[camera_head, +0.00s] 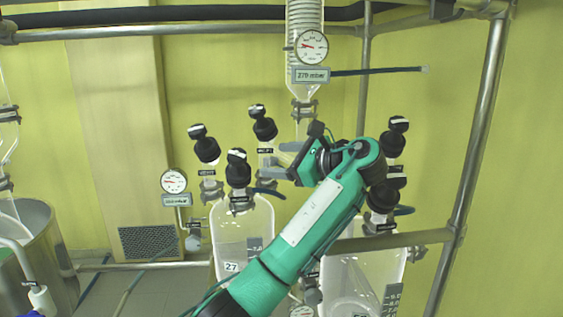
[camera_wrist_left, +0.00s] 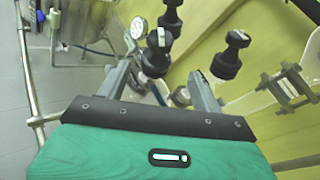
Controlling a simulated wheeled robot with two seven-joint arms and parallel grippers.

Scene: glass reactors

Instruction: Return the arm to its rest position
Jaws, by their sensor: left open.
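My left arm (camera_head: 317,218), green with black joints, reaches up from the bottom of the head view across the glass reactors. Its gripper (camera_head: 277,160) is at the upper end, pointing left, near black-capped valves. In the left wrist view the two grey fingers of the left gripper (camera_wrist_left: 161,70) stand apart. A black valve knob (camera_wrist_left: 155,57) shows in the gap between them, seemingly beyond the fingertips; I cannot tell whether it touches. No object is visibly held. My right gripper is not in view.
A glass reactor (camera_head: 229,240) and a second one (camera_head: 368,265) stand behind the arm, with black-capped valves (camera_head: 205,146) on top. A gauge (camera_head: 311,47) hangs above. A metal post (camera_head: 474,150) and a rail (camera_head: 400,240) frame the right side. A steel vessel (camera_head: 45,245) stands at left.

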